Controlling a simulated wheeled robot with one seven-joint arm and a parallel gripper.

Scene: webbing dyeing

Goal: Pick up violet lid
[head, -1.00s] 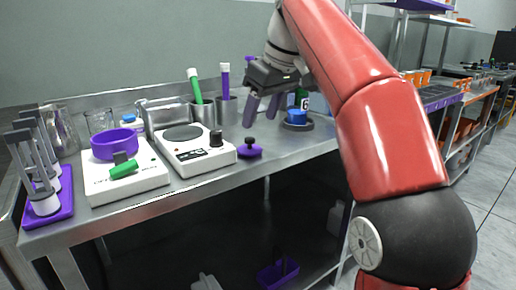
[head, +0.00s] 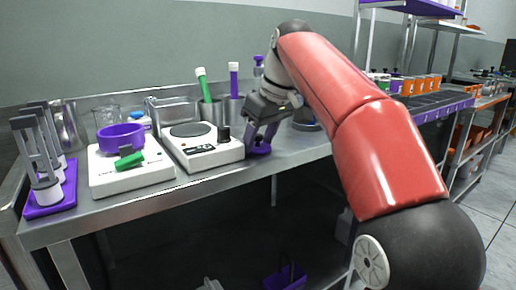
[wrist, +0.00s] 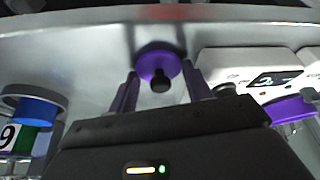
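The violet lid (head: 258,148) lies on the steel bench, just right of the hot plate. In the wrist view the lid (wrist: 152,62) is a violet disc with a black knob on top, between the tips of my two fingers. My gripper (head: 262,136) points down over the lid and partly hides it in the head view. In the wrist view my gripper (wrist: 160,92) has its purple fingers spread, one on each side of the lid's knob. I cannot tell whether the fingers touch the lid.
The white hot plate (head: 201,150) stands close on the left of my gripper. A white scale (head: 128,172) with a purple bowl (head: 121,136) and a green-handled thing is further left. Metal pots with green and purple tubes stand behind. The bench's front edge is close.

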